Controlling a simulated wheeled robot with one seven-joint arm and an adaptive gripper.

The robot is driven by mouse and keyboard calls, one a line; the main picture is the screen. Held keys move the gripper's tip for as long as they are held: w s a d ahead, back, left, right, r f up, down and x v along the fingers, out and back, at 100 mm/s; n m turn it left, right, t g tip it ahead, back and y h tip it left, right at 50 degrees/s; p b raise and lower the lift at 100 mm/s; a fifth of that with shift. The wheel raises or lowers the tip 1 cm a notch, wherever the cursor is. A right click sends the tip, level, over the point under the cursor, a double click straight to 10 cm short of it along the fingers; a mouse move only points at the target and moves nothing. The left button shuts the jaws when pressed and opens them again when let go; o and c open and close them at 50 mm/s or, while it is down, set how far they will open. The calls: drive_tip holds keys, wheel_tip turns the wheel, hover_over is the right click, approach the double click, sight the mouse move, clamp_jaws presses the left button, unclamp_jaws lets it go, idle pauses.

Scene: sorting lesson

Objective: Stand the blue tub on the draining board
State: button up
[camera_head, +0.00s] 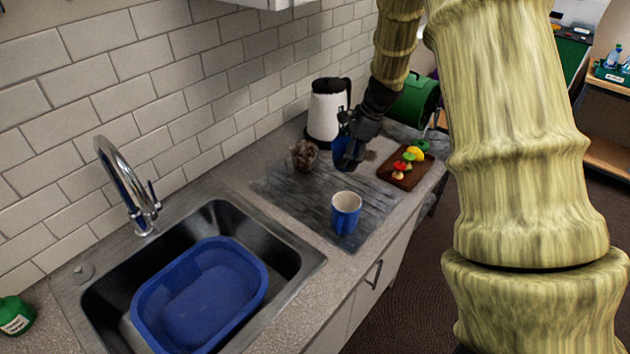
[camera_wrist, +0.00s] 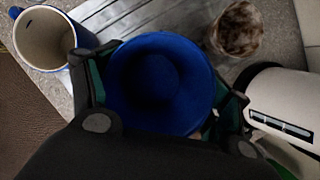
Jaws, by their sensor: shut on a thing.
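The blue tub (camera_head: 345,154) is between the fingers of my gripper (camera_head: 353,138), at the far end of the draining board (camera_head: 298,196). In the wrist view the round blue tub (camera_wrist: 158,75) fills the space between the dark fingers of my gripper (camera_wrist: 160,98), which are shut on it on both sides. Its dark round middle faces the wrist camera. The grey ribbed draining board (camera_wrist: 135,18) shows behind it. I cannot tell whether the tub's underside touches the board. The gripper hides part of the tub.
A blue mug (camera_head: 345,213) stands on the board's near part. A brown lump (camera_head: 304,154) lies by the wall side. A white kettle (camera_head: 325,112) stands behind, and a chopping board (camera_head: 425,176) with colourful pieces is right. A blue basin (camera_head: 258,275) sits in the sink.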

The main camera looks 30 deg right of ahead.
drive_tip(key=shift+w+a+f, duration=0.1)
drive_tip(key=shift+w+f, duration=0.15)
drive_tip(key=shift+f, duration=0.1)
drive_tip(key=shift+f+p, duration=0.3)
drive_tip(key=shift+f, duration=0.05)
drive_tip(key=f, duration=0.1)
drive_tip(key=s+f+p, duration=0.1)
drive_tip(key=shift+s+f, duration=0.1)
drive_tip(key=shift+f, duration=0.2)
drive_tip(key=shift+w+f, duration=0.25)
drive_tip(key=shift+f, duration=0.3)
drive_tip(key=shift+w+f, duration=0.25)
drive_tip(key=shift+f, duration=0.25)
drive_tip(key=shift+s+f+p, duration=0.4)
drive_tip(key=shift+p, duration=0.1)
drive_tip(key=shift+w+f+p, duration=0.15)
drive_tip(key=shift+f+p, duration=0.05)
drive_tip(key=shift+f, duration=0.55)
drive_tip(key=shift+w+f+p, duration=0.1)
drive_tip(key=shift+f+p, duration=0.05)
drive_tip(key=shift+f, duration=0.6)
drive_tip(key=shift+s+r, duration=0.15)
drive_tip(key=shift+f, duration=0.25)
drive_tip(key=o, duration=0.8)
drive_tip(key=shift+c, duration=0.2)
drive_tip(key=shift+r, duration=0.1)
